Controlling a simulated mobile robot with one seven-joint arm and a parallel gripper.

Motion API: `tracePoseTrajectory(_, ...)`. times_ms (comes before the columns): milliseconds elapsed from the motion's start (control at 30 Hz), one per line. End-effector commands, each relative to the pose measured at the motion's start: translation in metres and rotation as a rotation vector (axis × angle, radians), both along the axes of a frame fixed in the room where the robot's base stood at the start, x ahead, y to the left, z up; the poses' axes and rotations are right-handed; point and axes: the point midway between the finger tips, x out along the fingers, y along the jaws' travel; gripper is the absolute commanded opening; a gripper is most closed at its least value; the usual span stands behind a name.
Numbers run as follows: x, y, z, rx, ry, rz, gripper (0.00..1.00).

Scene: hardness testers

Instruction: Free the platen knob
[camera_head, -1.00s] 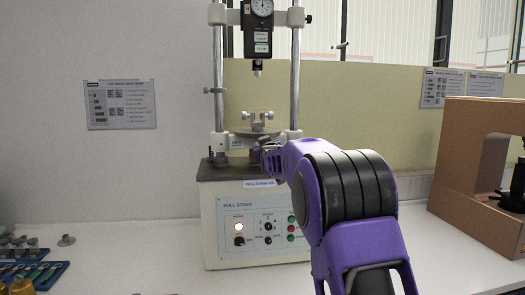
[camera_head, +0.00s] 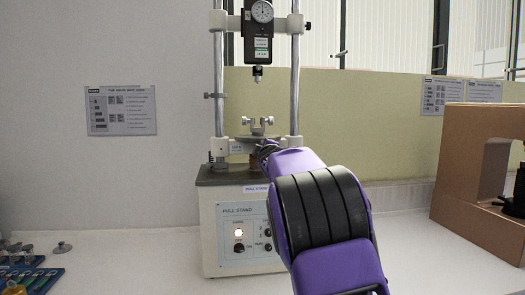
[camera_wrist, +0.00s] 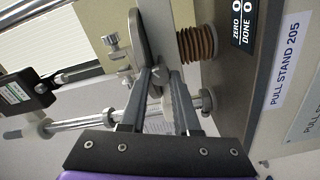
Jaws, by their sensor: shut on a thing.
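The pull stand (camera_head: 225,222) stands on the bench, with its round platen (camera_head: 245,138) between two steel columns. In the wrist view the platen (camera_wrist: 137,38) shows as a dark disc seen from its edge, with small clamp screws (camera_wrist: 112,45) on its face. My gripper (camera_wrist: 164,74) is beside the platen's rim, its fingers closed on a small grey piece, the platen knob (camera_wrist: 158,80). The fingers hide most of the knob. A copper-coloured bellows (camera_wrist: 196,43) lies just beyond the fingertips. In the head view my arm hides the gripper's tips and the knob.
A dial gauge head (camera_head: 258,38) hangs above the platen. The columns (camera_head: 219,85) stand close to my gripper. A brown tester (camera_head: 462,160) stands at the right, and a blue tray (camera_head: 35,280) with small parts at the lower left.

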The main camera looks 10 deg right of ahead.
Motion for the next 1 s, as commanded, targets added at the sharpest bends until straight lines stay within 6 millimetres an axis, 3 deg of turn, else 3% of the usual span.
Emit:
tracePoseTrajectory(600, 0.0000, 0.0005, -0.0007, -0.565, 0.000, 0.000, 0.00)
tracePoseTrajectory(1000, 0.0002, 0.0002, -0.0009, -0.778, 0.000, 0.000, 0.00)
